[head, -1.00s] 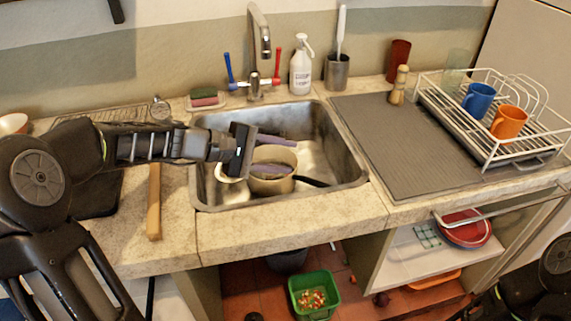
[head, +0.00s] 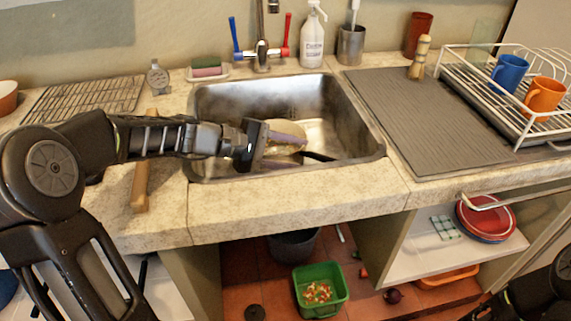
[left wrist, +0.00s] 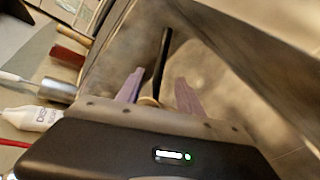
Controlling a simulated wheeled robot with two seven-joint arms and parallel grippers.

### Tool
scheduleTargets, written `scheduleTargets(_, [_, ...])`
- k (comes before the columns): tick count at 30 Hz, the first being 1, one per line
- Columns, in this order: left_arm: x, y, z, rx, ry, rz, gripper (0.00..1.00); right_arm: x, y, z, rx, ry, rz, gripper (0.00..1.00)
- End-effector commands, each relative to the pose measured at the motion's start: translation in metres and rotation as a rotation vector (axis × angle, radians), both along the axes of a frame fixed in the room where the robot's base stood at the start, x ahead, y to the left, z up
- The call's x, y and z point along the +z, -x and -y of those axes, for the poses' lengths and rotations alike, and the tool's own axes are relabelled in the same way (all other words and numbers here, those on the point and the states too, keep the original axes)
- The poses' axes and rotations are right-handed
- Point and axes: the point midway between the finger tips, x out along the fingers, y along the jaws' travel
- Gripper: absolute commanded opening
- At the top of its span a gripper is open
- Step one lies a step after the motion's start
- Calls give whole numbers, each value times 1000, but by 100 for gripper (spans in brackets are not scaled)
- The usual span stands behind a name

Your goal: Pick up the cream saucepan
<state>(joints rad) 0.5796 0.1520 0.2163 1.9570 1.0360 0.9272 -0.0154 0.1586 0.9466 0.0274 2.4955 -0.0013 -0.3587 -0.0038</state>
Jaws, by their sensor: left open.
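The cream saucepan (head: 288,128) sits in the sink, mostly hidden behind my left gripper in the head view. Its black handle (head: 318,156) points right. My left gripper (head: 286,150) is open, with its purple fingers at the saucepan. In the left wrist view the black handle (left wrist: 164,55) runs between the two spread fingers of my left gripper (left wrist: 160,90). A small cream piece of the saucepan (left wrist: 149,101) shows at the gripper's edge. I cannot tell whether the fingers touch it. My right gripper is out of the picture.
The steel sink (head: 345,120) has walls around the saucepan. The tap (head: 262,50) and a white soap bottle (head: 313,35) stand behind it. A dish rack (head: 520,125) with blue and orange mugs is at the right. The grey mat (head: 420,120) is mostly clear.

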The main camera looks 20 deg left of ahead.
Motion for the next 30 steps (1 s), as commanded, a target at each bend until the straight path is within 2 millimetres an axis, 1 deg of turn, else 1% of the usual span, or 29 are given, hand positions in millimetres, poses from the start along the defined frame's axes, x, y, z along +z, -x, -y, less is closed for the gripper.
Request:
scheduleTargets(1, [-3,0,0,0,-1,1,44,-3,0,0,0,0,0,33])
scheduleTargets(10, [-1,0,1,0,0,0,44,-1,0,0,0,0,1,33])
scheduleTargets(18, [-11,-13,19,-1,2,-1,44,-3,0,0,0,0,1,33])
scheduleTargets(27, [-12,-15,20,0,0,0,44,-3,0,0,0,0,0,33])
scheduleTargets(30, [-14,-17,23,-1,1,0,44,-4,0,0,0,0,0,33])
